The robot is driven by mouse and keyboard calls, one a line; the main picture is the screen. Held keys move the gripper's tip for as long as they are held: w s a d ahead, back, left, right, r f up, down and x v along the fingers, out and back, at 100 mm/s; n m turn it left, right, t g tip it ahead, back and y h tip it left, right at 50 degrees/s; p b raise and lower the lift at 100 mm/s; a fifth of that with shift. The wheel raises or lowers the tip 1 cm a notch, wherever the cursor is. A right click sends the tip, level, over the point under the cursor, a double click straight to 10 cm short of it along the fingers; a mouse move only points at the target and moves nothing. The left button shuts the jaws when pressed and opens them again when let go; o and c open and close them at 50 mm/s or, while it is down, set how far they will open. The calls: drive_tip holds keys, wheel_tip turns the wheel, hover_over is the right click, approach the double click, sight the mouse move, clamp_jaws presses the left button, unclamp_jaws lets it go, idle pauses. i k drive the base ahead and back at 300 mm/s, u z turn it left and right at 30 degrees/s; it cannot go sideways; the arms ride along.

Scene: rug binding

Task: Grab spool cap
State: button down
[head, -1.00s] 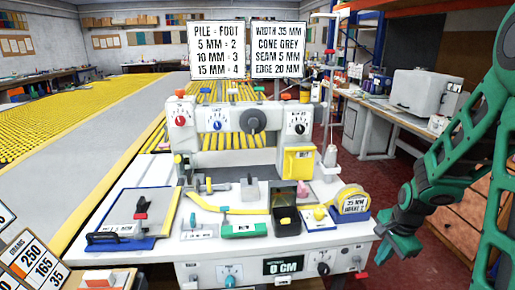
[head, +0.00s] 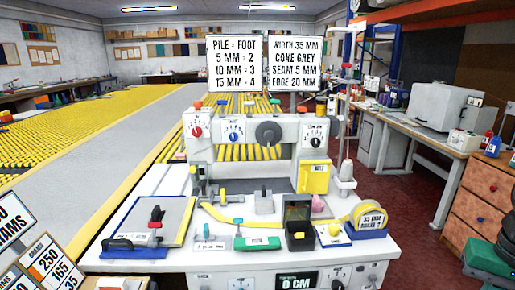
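No part that I can surely name as the spool cap stands out. A grey cone-shaped spool (head: 346,172) stands on the thread stand at the right end of the white binding machine (head: 262,180). A thin upright rod (head: 343,125) rises through it, with small parts near its top too small to make out. My gripper's fingers do not show.
A wooden drawer cabinet (head: 483,190) stands at the right. Red floor between them is clear.

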sight(318, 204)
drive_tip(key=z, duration=0.3)
drive_tip(key=i, duration=1.1)
drive_tip(key=u, duration=0.4)
